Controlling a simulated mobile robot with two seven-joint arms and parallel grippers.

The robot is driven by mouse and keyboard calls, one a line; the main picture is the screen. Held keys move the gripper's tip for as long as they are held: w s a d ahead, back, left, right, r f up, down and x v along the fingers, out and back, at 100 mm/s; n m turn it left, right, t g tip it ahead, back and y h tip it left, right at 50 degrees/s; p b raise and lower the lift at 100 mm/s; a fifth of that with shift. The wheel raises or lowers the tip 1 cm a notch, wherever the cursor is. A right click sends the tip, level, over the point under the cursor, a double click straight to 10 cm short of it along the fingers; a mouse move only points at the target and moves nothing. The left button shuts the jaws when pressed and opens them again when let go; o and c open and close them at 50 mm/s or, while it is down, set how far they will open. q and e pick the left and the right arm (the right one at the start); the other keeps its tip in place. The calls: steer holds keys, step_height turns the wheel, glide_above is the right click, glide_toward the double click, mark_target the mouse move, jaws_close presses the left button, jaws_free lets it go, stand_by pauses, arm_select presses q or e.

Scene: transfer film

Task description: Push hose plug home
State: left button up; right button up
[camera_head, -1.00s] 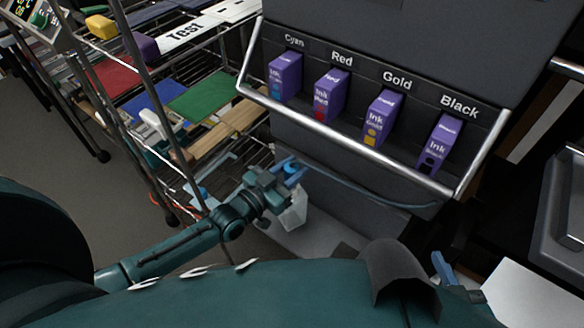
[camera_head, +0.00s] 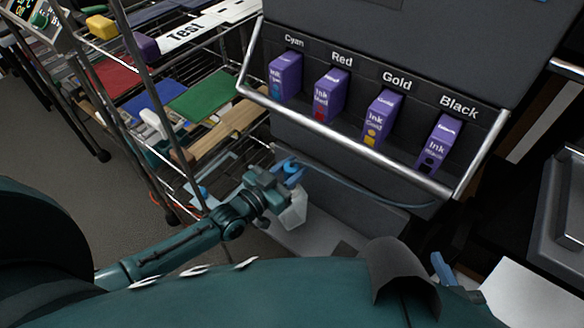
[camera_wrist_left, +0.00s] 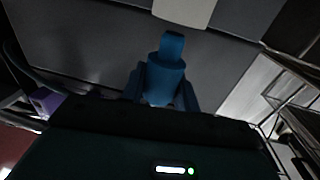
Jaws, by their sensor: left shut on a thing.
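My left gripper (camera_head: 287,178) is at the lower front of the dark machine, below the ink shelf. It is shut on a blue plug (camera_wrist_left: 166,72). In the left wrist view the plug sits between the fingers, with its narrower end pointing up the picture towards a pale grey block (camera_wrist_left: 185,10). I cannot tell whether the plug touches that block. A thin blue-grey hose (camera_head: 370,190) runs right from near the left gripper along the machine's lower edge. My right gripper (camera_head: 444,268) shows only as a small blue part at the lower right; its fingertips are unclear.
Purple ink boxes stand on the shelf, labelled Cyan (camera_head: 285,77), Red (camera_head: 330,95), Gold (camera_head: 382,118) and Black (camera_head: 440,143). A metal rail (camera_head: 345,150) edges the shelf. A wire rack (camera_head: 190,165) with coloured boards stands close at left. A pale box or tray (camera_head: 310,238) lies below.

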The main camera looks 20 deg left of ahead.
arm_select(q)
steer(key=shift+f, duration=0.1)
